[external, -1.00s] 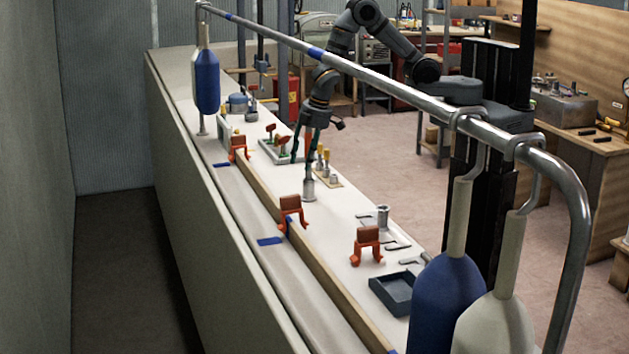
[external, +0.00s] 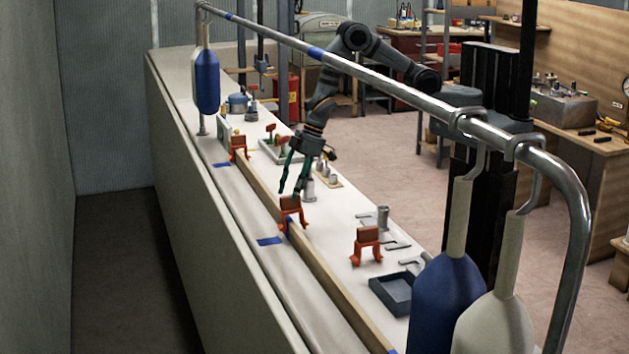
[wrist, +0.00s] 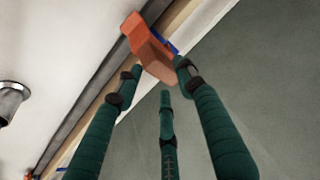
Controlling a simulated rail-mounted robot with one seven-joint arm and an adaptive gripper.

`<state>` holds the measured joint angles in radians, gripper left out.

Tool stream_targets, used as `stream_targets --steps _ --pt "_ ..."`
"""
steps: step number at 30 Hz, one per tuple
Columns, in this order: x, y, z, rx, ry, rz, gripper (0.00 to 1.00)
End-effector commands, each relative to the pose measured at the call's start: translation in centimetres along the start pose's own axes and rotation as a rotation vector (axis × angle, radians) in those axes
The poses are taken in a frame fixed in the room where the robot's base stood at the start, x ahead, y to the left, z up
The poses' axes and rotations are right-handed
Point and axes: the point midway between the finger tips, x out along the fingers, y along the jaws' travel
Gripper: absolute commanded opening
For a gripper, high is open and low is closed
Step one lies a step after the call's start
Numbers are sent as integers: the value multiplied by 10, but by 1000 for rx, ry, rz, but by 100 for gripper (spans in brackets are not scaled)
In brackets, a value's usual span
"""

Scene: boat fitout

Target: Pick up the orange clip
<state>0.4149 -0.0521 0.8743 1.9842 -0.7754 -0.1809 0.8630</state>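One orange clip (external: 291,206) stands over the wooden strip in the middle of the bench. It also shows in the wrist view (wrist: 148,48), at the top just past my fingertips. My gripper (external: 292,190) is just above this clip, its green fingers pointing down. In the wrist view my gripper (wrist: 155,80) has its fingers spread apart, with the clip beyond and partly between them; I cannot tell whether they touch it. A second orange clip (external: 366,244) stands nearer on the white bench top, and a third (external: 239,148) is farther along the strip.
A metal rail (external: 395,88) runs above the bench, with blue and white fenders (external: 446,303) hanging from it. Small tools on a board (external: 325,175) stand right of my gripper.

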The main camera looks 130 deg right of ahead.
Motion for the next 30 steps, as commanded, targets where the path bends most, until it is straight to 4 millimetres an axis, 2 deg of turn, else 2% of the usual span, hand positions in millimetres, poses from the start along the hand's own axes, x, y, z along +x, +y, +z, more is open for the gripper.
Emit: stream_targets --steps 1,4,12,30 --pt "9 0 1 1 -1 0 39" --pt "18 0 0 1 0 0 39" --pt "20 0 0 0 1 0 39" --pt "20 0 0 0 0 0 4"
